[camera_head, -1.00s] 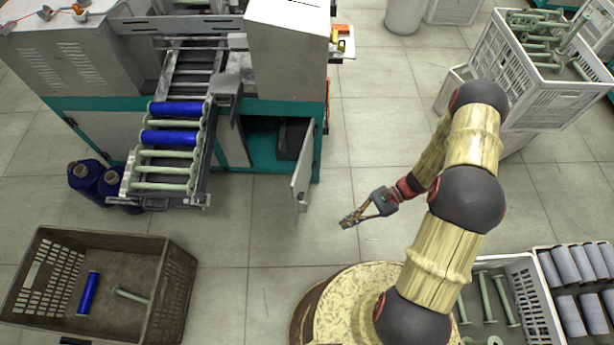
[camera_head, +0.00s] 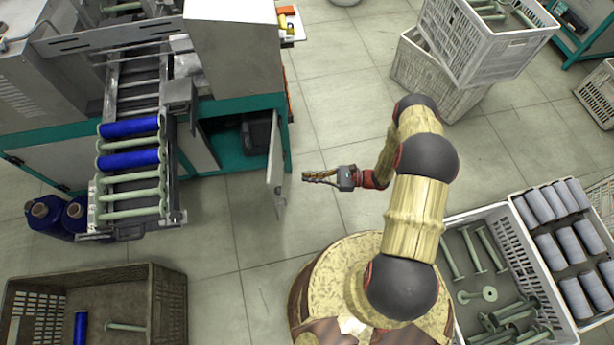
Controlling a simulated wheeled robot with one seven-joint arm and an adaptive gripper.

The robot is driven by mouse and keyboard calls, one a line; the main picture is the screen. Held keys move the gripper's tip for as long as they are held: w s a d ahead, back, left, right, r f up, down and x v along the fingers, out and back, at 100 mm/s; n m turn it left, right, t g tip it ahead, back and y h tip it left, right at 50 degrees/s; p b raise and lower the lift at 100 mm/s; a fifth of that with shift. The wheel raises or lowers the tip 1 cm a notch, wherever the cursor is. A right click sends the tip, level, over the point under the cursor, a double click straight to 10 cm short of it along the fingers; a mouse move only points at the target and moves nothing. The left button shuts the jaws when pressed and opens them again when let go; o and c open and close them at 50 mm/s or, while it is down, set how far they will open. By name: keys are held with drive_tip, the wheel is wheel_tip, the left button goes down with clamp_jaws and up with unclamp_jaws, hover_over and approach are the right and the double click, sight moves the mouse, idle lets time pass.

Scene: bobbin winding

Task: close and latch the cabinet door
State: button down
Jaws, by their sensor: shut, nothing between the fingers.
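The cabinet door (camera_head: 276,172) is a narrow grey panel on the lower right of the winding machine. It stands swung outward, and the teal cabinet opening (camera_head: 232,150) behind it shows a dark box (camera_head: 257,132) inside. A small handle or latch part sits low on the door's free edge, too small to make out well. My gripper (camera_head: 305,176) is shut and empty. It is a short way to the right of the door's outer face, pointing left toward it, with a small gap of floor between them in the picture.
The machine's roller rack (camera_head: 133,180) with blue and green bobbins juts out left of the door. A brown crate (camera_head: 165,300) stands at the lower left. White crates stand at the upper right (camera_head: 430,75) and lower right (camera_head: 545,290). The floor around the door is clear.

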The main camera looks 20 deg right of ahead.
drive_tip(key=b, duration=0.2)
approach(271, 177)
drive_tip(key=x, duration=0.5)
drive_tip(key=shift+w+a+f, duration=0.1)
drive_tip(key=shift+f, duration=0.15)
drive_tip(key=shift+x, duration=0.8)
drive_tip(key=shift+r, duration=0.1)
